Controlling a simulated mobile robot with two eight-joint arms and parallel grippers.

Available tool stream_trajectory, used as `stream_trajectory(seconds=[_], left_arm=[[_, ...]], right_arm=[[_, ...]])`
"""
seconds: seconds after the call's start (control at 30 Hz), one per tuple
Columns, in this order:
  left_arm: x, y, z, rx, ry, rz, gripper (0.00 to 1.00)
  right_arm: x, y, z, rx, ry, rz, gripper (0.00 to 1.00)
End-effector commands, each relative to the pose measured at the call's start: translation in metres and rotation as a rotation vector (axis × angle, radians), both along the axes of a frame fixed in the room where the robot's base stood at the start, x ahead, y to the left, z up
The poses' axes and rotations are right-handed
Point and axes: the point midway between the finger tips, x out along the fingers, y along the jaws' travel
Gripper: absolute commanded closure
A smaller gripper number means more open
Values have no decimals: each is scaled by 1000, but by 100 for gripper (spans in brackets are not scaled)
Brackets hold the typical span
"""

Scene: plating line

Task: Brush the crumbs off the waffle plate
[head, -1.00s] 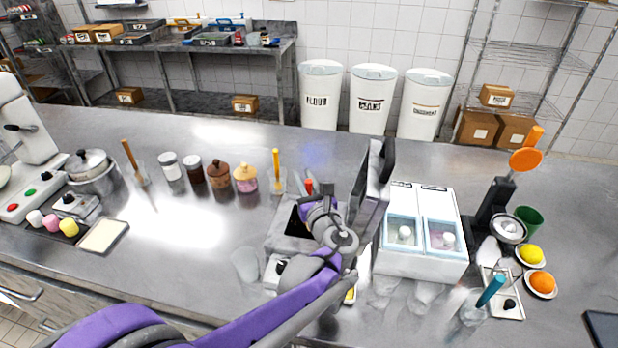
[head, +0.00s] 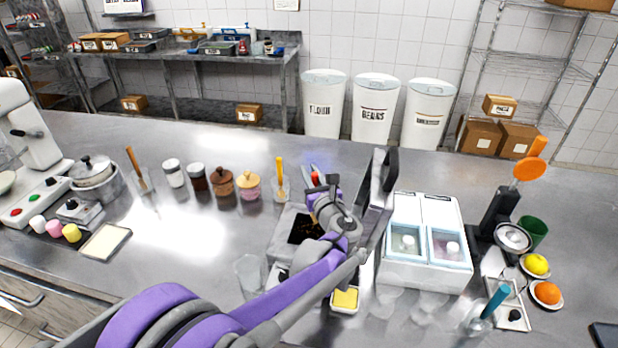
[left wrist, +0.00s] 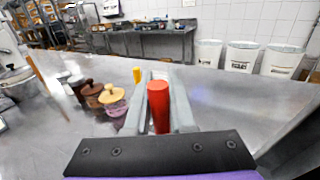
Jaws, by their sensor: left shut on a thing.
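The waffle iron stands open near the middle of the counter in the head view. Its dark lower waffle plate (head: 305,228) faces up, partly covered by my left arm, and its raised lid (head: 376,190) stands to the right. Brownish specks show on the plate, too small to tell apart. My left gripper (head: 315,181) is at the far side of the plate, shut on a red handle (left wrist: 158,106). In the left wrist view the red handle stands up between the grey fingers. Its lower end is hidden, so I cannot see bristles. My right gripper is not in view.
A white two-lid bin unit (head: 425,272) stands right of the lid. A yellow-filled dish (head: 345,299) and a clear cup (head: 250,272) are near the front. Jars (head: 222,184) and a yellow-handled tool (head: 280,172) stand behind left. Clear counter lies at left centre.

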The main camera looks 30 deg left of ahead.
Motion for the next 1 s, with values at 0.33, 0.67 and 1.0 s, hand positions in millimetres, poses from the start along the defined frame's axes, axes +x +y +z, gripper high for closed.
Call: stream_trajectory(seconds=[0.33,0.67,1.0], left_arm=[[11,9,1,1,0,1,100],[0,13,1,1,0,0,100],[-25,6,2,1,0,-1,100]], right_arm=[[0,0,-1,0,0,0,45],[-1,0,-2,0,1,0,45],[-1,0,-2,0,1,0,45]])
